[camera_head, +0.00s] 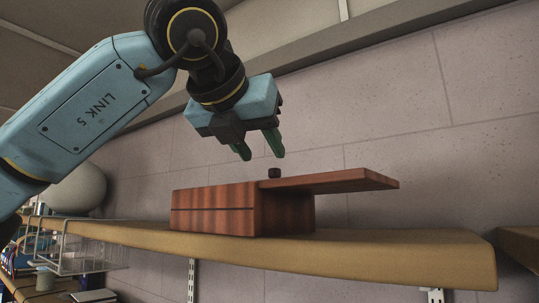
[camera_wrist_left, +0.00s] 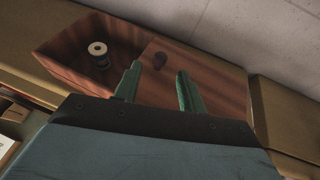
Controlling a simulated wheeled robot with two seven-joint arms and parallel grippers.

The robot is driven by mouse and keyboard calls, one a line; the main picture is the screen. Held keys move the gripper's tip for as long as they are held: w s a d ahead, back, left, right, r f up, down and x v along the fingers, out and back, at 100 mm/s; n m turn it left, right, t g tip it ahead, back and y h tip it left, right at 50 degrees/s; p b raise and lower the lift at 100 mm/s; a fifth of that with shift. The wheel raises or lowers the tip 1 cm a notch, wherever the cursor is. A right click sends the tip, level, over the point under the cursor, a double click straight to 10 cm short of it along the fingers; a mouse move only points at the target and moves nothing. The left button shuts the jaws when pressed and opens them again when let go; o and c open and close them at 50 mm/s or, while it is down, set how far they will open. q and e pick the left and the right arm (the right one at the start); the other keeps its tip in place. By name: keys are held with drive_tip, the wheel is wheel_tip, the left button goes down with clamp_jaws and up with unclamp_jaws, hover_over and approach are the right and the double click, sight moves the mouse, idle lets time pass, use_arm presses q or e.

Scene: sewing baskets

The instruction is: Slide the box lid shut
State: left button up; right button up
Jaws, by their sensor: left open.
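A reddish-brown wooden box (camera_head: 235,208) stands on a shelf. Its flat lid (camera_head: 340,181) sticks out past the box's right end, with a small dark knob (camera_head: 274,173) near the lid's left end. In the left wrist view the box (camera_wrist_left: 75,45) is partly open on the left and the lid (camera_wrist_left: 205,80) covers the right, with its knob (camera_wrist_left: 160,59). A spool (camera_wrist_left: 98,50) lies inside the open part. My left gripper (camera_head: 260,154) is open and empty above the box, a little left of the knob and apart from it. My right gripper is not in view.
The wooden shelf (camera_head: 400,252) carries the box, with bare room right of it. A block wall (camera_head: 400,110) rises behind. A pale round object (camera_head: 78,190) and a wire basket (camera_head: 85,255) are at left. Another shelf (camera_head: 520,243) begins at the right edge.

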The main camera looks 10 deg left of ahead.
use_arm(q)
drive_tip(key=p+x, duration=0.1)
drive_tip(key=x, duration=0.2)
drive_tip(key=shift+w+d+f, duration=0.1)
drive_tip(key=shift+w, duration=0.25)
drive_tip(key=shift+w+f, duration=0.15)
drive_tip(key=shift+w, duration=0.25)
drive_tip(key=shift+s, duration=0.2)
drive_tip(key=shift+c, duration=1.2)
drive_tip(key=c, duration=0.5)
clamp_jaws()
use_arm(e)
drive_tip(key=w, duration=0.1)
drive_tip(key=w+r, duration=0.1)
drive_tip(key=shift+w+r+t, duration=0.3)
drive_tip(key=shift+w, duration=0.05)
